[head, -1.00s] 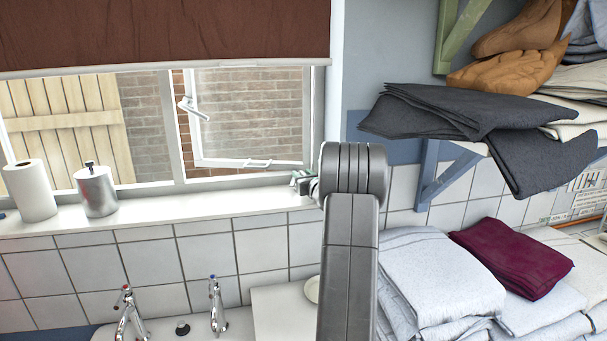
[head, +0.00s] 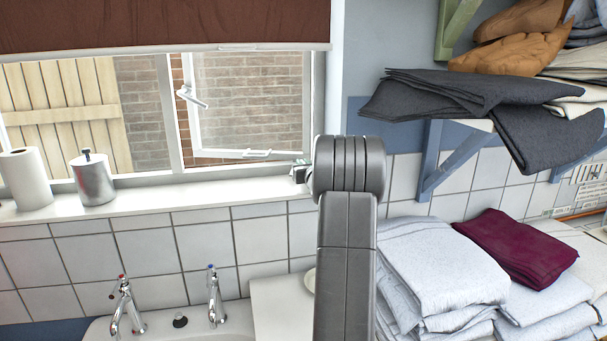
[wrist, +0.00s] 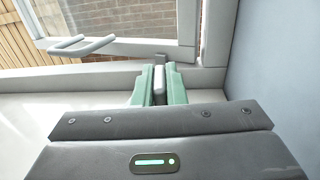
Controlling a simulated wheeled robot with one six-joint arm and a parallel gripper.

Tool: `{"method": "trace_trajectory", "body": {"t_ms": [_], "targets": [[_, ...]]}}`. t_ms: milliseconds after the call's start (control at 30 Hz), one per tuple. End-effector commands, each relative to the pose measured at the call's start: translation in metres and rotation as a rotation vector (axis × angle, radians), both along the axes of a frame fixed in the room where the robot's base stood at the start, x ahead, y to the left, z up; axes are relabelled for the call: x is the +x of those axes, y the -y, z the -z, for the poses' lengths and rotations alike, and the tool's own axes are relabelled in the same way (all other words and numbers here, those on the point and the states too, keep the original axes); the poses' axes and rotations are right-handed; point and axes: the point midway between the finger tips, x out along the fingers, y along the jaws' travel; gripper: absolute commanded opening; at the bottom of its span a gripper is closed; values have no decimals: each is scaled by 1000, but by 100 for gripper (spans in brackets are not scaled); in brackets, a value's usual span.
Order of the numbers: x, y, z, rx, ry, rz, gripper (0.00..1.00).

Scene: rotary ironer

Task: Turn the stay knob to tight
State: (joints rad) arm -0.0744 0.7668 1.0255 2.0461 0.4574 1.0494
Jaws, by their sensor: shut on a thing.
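In the wrist view, my gripper (wrist: 158,90) has its two green fingers shut on a narrow grey piece, which appears to be the stay knob (wrist: 159,74). It stands at the bottom corner of the window's opening sash, close to the frame. Most of the knob is hidden between the fingers, and no tight mark is readable. In the head view, my gripper (head: 299,172) shows only as a small part at the right end of the sill, mostly behind my wrist; the knob is hidden there. The sash (head: 250,105) stands a little open.
A white window handle (wrist: 82,46) juts from the sash to the left of my gripper. The sill (head: 150,195) holds a paper roll (head: 26,180) and a metal canister (head: 93,180). A shelf with dark cloths (head: 480,105) and folded laundry (head: 440,265) lie to the right.

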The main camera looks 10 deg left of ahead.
Motion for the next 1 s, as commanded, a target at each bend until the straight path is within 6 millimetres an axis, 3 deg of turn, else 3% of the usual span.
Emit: {"method": "trace_trajectory", "body": {"t_ms": [533,567,633,1000], "targets": [[0,0,0,0,0,38,0],[0,0,0,0,0,38,17],[0,0,0,0,0,38,31],[-3,2,0,0,0,37,33]]}}
